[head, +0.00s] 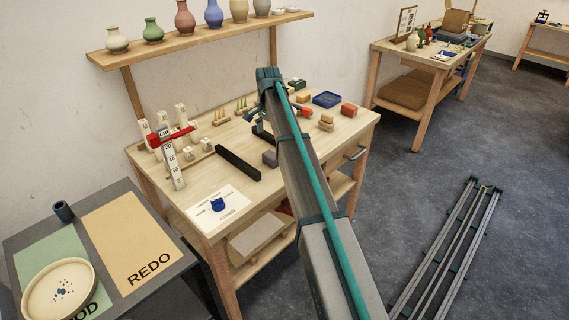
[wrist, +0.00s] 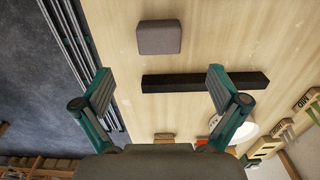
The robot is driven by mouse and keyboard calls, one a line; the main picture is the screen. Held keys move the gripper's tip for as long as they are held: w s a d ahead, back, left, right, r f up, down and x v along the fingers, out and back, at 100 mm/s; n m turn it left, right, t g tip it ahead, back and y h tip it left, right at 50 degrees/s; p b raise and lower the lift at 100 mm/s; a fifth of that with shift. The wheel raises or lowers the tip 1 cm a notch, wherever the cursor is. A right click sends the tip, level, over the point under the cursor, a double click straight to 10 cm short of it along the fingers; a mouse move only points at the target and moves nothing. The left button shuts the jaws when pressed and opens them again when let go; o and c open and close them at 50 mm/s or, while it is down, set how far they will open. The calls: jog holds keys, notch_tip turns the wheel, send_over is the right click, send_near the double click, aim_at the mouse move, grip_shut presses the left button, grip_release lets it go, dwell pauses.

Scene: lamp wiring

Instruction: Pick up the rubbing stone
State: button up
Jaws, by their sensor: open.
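A dark grey block with rounded edges, which looks like the rubbing stone (head: 269,159), lies on the light wood workbench (head: 217,176), just left of my arm. In the wrist view the grey block (wrist: 159,38) lies at the top centre, beyond the fingertips and apart from them. My gripper (wrist: 161,87) is open and empty, its two teal fingers spread wide above the bench. In the head view my arm hides most of the gripper.
A long black bar (head: 237,162) lies beside the block; in the wrist view the bar (wrist: 206,82) crosses between the block and my gripper.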

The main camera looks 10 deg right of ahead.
aim_at(271, 155)
notch_tip(271, 155, down, 5)
jog(key=shift+a+p, duration=0.1)
jog(key=shift+p, duration=0.45)
jog(key=shift+f+p, duration=1)
jog(key=shift+f, duration=1.7)
jog(key=c, duration=1.4)
